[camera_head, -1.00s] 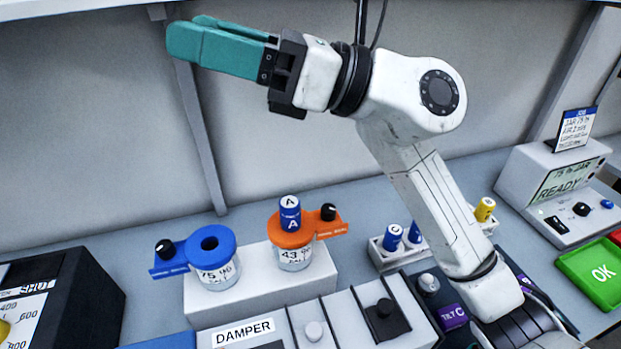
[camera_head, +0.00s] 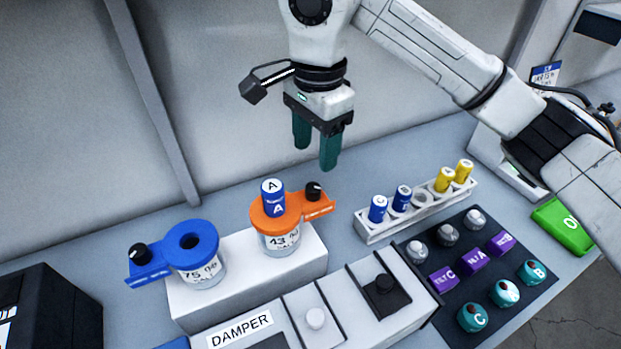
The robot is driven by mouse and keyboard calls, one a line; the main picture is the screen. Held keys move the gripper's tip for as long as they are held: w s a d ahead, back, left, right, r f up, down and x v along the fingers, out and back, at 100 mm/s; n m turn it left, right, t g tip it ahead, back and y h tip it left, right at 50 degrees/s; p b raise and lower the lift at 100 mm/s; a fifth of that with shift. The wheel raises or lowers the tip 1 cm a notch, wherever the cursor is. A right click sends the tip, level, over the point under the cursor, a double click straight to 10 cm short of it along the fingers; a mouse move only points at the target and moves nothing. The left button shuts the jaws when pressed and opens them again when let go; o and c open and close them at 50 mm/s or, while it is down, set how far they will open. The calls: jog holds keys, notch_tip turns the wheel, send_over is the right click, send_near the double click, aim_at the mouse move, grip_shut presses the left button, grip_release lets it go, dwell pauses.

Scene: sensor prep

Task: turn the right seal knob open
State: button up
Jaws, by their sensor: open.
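The right seal knob (camera_head: 313,191) is a small black knob on the orange arm of the right jar's collar (camera_head: 268,222). That jar (camera_head: 282,241) is labelled 43 and stands on a white block. A blue cylinder marked A (camera_head: 272,197) stands upright in the orange collar. My gripper (camera_head: 316,158) points down above and slightly right of the knob, apart from it. Its two teal fingers are open with nothing between them. The left jar (camera_head: 205,272), labelled 75, has a blue collar (camera_head: 200,240) with an empty round opening and its own black knob (camera_head: 139,253).
A white rack (camera_head: 375,232) with blue and yellow cylinders stands to the right. In front are the DAMPER panel (camera_head: 270,325) and a dark panel (camera_head: 440,310) with several knobs. A green OK tray (camera_head: 560,225) is at far right. The upright cylinder A stands close beside the knob.

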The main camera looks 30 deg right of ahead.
aim_at(313, 187)
notch_tip(313, 187, down, 9)
jog(key=shift+w+a+r+p, duration=0.1)
jog(key=shift+w+r+p, duration=0.1)
jog(key=shift+p, duration=0.5)
grip_shut()
